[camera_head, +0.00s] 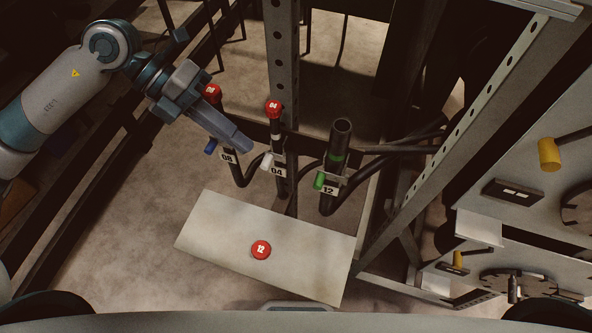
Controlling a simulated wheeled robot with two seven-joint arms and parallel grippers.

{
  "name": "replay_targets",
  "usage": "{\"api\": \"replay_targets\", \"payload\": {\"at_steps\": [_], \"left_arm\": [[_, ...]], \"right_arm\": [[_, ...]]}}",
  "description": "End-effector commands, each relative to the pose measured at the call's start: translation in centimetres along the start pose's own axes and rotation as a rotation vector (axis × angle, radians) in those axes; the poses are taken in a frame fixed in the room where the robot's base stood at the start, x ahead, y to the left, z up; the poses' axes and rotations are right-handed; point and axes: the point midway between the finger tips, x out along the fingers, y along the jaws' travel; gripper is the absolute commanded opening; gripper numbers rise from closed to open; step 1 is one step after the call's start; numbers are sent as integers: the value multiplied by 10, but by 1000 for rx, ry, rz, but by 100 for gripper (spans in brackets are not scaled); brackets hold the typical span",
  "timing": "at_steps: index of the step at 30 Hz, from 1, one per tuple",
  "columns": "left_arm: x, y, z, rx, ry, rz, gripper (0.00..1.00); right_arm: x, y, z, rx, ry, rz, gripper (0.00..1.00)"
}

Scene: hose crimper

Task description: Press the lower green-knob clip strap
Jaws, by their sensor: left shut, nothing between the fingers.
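The green-knob clip strap (319,181) sits low on the dark hose labelled 12 (339,150), which has a green band and an open top end. My left gripper (247,146) is shut and empty. Its fingertips are left of the green knob and apart from it, over the area by the hose labelled 08. A blue knob (211,147) shows just below the gripper. A white knob (267,160) is on the hose labelled 04, between the gripper and the green knob. My right gripper is not in view.
Red caps (274,109) top the hoses 04 and 08. A loose red cap marked 12 (261,250) lies on a pale board (205,225) in front. A perforated metal post (281,60) rises behind the hoses. A machine panel with a yellow knob (549,154) stands at right.

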Motion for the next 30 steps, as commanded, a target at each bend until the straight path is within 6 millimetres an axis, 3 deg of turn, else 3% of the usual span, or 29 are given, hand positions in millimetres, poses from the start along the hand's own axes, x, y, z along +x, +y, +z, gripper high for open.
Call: {"api": "replay_targets", "payload": {"at_steps": [8,23,30], "left_arm": [[16,-2,-1,0,3,-1,0],[98,-4,-1,0,4,-2,0],[119,-23,0,3,2,-1,0]], "right_arm": [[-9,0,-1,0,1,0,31],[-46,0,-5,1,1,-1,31],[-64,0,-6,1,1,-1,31]]}}
